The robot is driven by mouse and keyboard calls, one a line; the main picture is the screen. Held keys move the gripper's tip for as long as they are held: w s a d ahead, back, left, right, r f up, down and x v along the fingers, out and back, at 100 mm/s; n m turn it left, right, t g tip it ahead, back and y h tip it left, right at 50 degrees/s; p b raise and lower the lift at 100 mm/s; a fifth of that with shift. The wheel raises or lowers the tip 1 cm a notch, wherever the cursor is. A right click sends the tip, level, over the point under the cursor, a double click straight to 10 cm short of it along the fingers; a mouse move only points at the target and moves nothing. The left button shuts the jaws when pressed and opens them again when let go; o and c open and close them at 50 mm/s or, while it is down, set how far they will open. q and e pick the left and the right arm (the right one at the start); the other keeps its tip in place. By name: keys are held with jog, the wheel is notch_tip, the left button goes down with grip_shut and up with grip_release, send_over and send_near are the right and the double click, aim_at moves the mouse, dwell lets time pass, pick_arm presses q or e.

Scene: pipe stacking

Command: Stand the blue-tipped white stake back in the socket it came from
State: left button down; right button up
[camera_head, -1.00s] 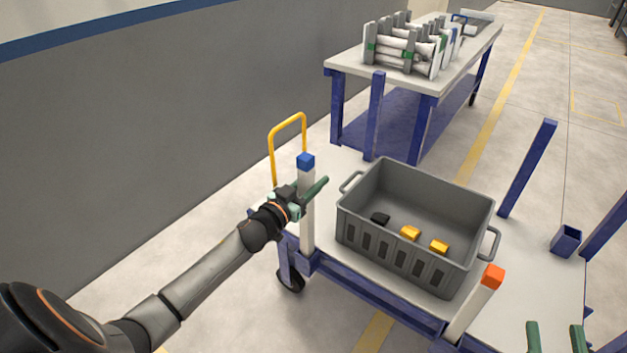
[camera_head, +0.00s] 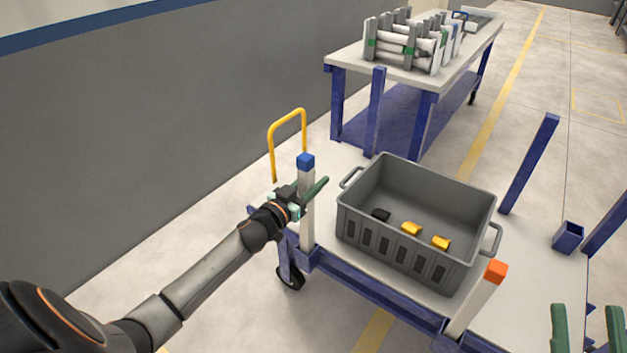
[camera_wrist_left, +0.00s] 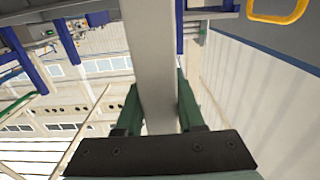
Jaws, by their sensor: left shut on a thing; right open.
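The blue-tipped white stake (camera_head: 306,172) stands upright at the near left corner of the cart, with its lower end at the blue corner frame. I cannot tell whether that end is seated in a socket. My left gripper (camera_head: 308,195) is shut on the stake below its blue tip. In the left wrist view the pale stake (camera_wrist_left: 150,50) runs between the green fingers of the gripper (camera_wrist_left: 160,88). My right gripper (camera_head: 586,310) is open and empty at the lower right edge. An empty blue socket (camera_head: 567,237) shows on the right of the cart.
A grey crate (camera_head: 463,182) with yellow and black pieces sits on the cart deck (camera_head: 530,270). An orange-tipped stake (camera_head: 478,297) stands at the near edge, blue posts (camera_head: 528,165) farther back. A yellow handle (camera_head: 272,150) rises at left. A table (camera_head: 348,62) holds racked pipes behind.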

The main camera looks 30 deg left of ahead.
pick_arm(q)
jog(key=shift+f, duration=0.2)
jog(key=shift+f+b, duration=1.55)
jog(key=shift+f, duration=0.2)
pick_arm(e)
jog(key=shift+s+a+r+n+y, duration=0.25)
jog(key=shift+s+r+n+y, duration=0.8)
jog(key=shift+y, duration=0.25)
jog(key=shift+s+a+r+n+y, duration=0.2)
jog(key=shift+s+r+n+y, duration=0.85)
jog(key=shift+y, duration=0.25)
jog(key=shift+s+f, duration=0.1)
pick_arm(q)
jog(key=c, duration=0.8)
grip_release()
jog(key=o, duration=0.4)
jog(key=shift+c, duration=0.2)
jog(key=shift+f, duration=0.15)
